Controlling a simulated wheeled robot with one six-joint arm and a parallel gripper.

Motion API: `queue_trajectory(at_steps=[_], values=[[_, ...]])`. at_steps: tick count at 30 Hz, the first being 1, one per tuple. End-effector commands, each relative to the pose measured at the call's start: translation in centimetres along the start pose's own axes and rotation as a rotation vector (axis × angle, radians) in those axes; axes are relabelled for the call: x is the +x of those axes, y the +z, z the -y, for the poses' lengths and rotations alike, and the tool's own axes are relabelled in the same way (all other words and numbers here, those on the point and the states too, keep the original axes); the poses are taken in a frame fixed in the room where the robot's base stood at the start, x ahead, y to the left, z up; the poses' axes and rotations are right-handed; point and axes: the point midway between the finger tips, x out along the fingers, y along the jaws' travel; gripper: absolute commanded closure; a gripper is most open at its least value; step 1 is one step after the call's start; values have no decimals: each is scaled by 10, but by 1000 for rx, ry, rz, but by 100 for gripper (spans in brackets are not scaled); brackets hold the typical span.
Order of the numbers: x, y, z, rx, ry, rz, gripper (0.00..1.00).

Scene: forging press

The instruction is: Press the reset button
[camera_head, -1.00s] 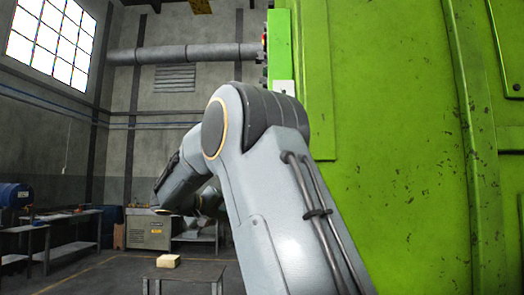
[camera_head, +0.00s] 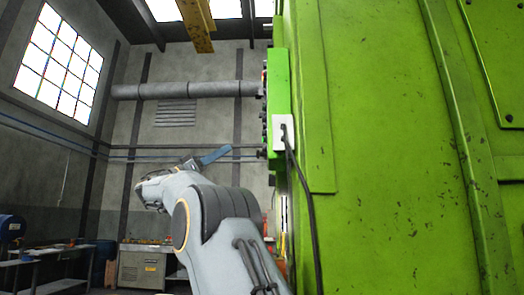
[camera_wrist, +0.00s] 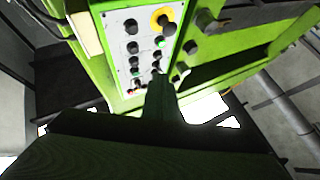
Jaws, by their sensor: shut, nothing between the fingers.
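A control panel (camera_wrist: 122,50) on a green box shows in the wrist view, with a pale face carrying rows of dark round buttons and some green ones. A large dark button with a yellow ring (camera_wrist: 164,20) sits near its top. I cannot tell which button is the reset button; no label is readable. My gripper (camera_wrist: 160,80) is shut and empty, its tip in front of the lower part of the panel and hiding some of it. I cannot tell whether it touches. In the head view my gripper (camera_head: 226,150) points right, towards the panel's green edge (camera_head: 280,95), left of it.
The big green press (camera_head: 390,130) fills the right of the head view. A white box (camera_head: 284,132) with a hanging black cable is on its side. A workbench (camera_head: 50,262) and a grey cabinet (camera_head: 142,268) stand at the back left. A pipe (camera_head: 185,90) runs along the wall.

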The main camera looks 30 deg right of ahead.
Motion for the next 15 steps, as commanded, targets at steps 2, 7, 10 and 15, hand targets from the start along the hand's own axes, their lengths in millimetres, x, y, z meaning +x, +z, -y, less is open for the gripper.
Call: queue_trajectory(at_steps=[2,7,10,15], values=[[0,0,0,-1,-1,0,100],[6,3,-4,-2,0,1,100],[13,8,-9,-3,0,1,100],[28,19,-20,-4,-1,1,100]])
